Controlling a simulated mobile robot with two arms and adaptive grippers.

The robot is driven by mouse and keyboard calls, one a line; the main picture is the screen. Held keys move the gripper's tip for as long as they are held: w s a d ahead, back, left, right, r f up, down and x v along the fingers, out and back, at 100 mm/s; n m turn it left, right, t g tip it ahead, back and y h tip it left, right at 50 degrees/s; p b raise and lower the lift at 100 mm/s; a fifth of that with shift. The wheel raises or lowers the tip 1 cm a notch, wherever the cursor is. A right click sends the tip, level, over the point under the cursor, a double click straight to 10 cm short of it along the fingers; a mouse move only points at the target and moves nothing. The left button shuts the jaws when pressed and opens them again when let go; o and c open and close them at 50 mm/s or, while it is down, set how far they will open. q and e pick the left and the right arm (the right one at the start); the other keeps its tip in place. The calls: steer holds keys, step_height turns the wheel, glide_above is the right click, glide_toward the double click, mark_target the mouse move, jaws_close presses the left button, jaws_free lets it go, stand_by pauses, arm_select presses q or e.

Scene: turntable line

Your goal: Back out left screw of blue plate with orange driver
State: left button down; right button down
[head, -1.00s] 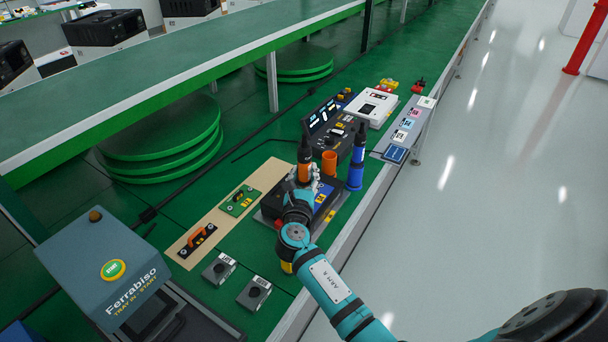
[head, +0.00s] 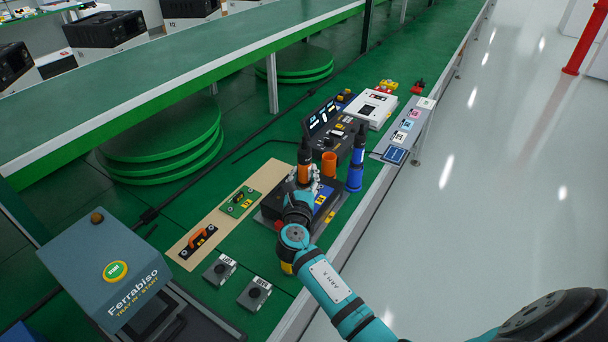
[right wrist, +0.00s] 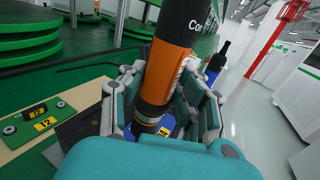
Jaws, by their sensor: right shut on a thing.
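My right gripper (head: 304,187) is shut on the orange driver (head: 304,168), which stands about upright with its black top up. In the right wrist view, the gripper's fingers (right wrist: 160,105) close around the orange body of the driver (right wrist: 168,72). The blue plate (head: 322,196) lies on a dark block under and beside the gripper. A blue strip of it with a yellow label also shows behind the driver in the right wrist view (right wrist: 166,124). The left screw and the driver's tip are hidden by the gripper and arm. My left gripper is not in view.
An empty orange holder (head: 329,164) and a blue driver (head: 355,172) stand just right of the gripper. A dark console (head: 338,138) is behind. A tan board (head: 222,220) with a green plate (head: 239,203) lies to the left. Two grey switch boxes (head: 219,269) stand in front.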

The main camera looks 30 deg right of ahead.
mark_target(303, 159)
steer(key=shift+f+p, duration=0.1)
steer(key=shift+p, duration=0.75)
stand_by(1.6)
step_height(303, 159, up, 2)
steer(key=shift+w+p, duration=0.1)
steer(key=shift+p, duration=0.85)
steer(key=shift+r+p, duration=2.1)
steer(key=shift+r, duration=0.2)
